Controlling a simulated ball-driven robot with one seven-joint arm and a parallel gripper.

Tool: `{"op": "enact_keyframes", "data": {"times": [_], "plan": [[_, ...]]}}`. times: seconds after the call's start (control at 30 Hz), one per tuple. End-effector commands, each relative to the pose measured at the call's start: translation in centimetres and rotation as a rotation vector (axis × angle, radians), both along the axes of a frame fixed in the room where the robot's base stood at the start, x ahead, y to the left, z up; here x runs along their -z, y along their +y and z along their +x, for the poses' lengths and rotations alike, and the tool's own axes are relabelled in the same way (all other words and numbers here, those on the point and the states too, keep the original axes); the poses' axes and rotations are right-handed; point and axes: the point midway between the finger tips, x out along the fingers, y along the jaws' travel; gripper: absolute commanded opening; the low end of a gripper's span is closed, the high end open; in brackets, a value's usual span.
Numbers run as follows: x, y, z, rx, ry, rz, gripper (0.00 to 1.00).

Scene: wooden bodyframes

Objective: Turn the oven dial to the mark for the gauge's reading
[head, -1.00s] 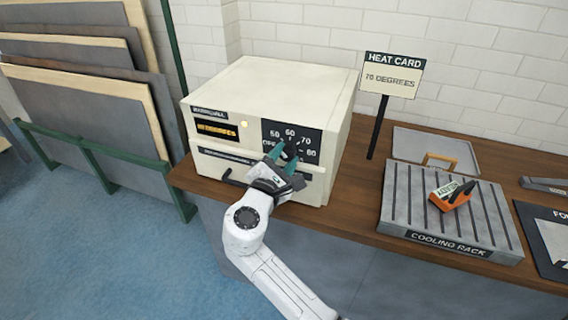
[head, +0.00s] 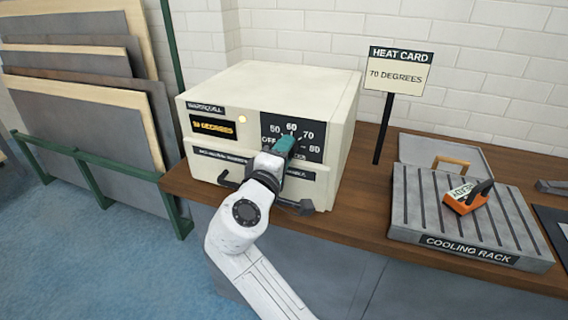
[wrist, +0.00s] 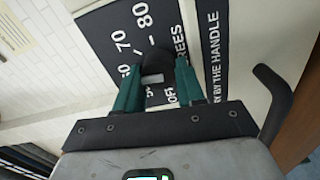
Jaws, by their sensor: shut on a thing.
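The cream oven (head: 270,85) stands on the wooden bench. Its black dial panel (head: 312,128) carries marks OFF, 50, 60, 70 and 80. My gripper (head: 286,146) is at the dial, and its teal fingers hide it in the head view. In the wrist view the black dial (wrist: 155,60) sits between the two fingers of my gripper (wrist: 158,70), which are shut on it. Which mark the dial points to is unclear. The gauge (head: 212,127) on the oven's left shows orange text ending in DEGREES; its first digit is hard to read. A heat card (head: 400,77) reads 70 DEGREES.
A dark handle (head: 305,207) crosses the oven's lower front, below my gripper. The grey cooling rack (head: 455,250) stands to the right with an orange-and-black object (head: 468,198) on it. Boards lean in a green rack (head: 85,165) at left.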

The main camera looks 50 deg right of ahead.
Motion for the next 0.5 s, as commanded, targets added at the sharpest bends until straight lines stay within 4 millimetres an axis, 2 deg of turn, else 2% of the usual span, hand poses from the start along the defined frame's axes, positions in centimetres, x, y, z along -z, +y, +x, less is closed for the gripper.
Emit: {"op": "enact_keyframes", "data": {"times": [0.03,0.5], "plan": [[0.6,0.04,-0.01,0.0,-0.041,0.016,0.08],[0.56,0.01,-0.05,0.001,-0.461,0.169,0.08]]}}
